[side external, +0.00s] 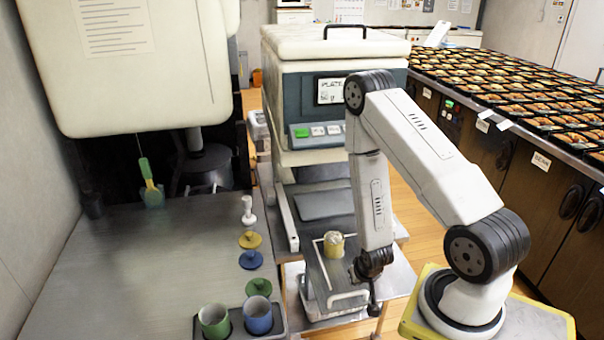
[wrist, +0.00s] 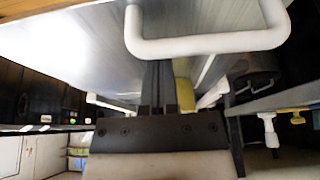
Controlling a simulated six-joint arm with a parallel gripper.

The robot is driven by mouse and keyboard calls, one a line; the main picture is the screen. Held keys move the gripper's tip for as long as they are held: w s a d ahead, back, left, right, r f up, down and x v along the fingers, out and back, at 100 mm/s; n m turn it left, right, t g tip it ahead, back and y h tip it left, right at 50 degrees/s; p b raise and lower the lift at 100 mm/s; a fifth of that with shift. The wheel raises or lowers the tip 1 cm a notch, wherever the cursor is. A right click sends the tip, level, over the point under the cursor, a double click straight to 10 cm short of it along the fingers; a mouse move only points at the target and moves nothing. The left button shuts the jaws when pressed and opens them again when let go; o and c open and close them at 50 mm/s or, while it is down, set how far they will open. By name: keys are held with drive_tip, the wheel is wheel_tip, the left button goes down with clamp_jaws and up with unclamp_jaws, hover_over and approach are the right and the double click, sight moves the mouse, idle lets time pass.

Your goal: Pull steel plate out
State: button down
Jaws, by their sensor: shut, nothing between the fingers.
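The steel plate (side external: 343,277) lies flat below the front of the white machine, with a white handle (side external: 347,297) along its near edge. A yellow cup with pale contents (side external: 333,246) stands on it. My gripper (side external: 374,306) points down just right of the handle, shut and empty. In the wrist view the handle (wrist: 210,46) crosses the top, close to the shut fingers (wrist: 160,72), and the plate's metal surface (wrist: 85,45) fills the upper left. I cannot tell whether the fingers touch the handle.
The white machine (side external: 328,50) with a button panel stands behind the plate. On the steel table at left are a holder with a green cup (side external: 214,321) and a blue cup (side external: 258,315), plus several coloured lids. Bento trays (side external: 500,85) fill the counter at right.

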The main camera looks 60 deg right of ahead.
drive_tip(key=shift+r, duration=2.75)
drive_tip(key=w+a+r+n+y, duration=0.3)
drive_tip(key=w+a+r+n, duration=0.2)
drive_tip(key=a+r+n, duration=0.4)
drive_tip(key=a+r, duration=0.5)
drive_tip(key=r, duration=0.4)
drive_tip(key=shift+w+a+g, duration=0.2)
drive_tip(key=shift+a+g, duration=0.1)
drive_tip(key=shift+a, duration=0.05)
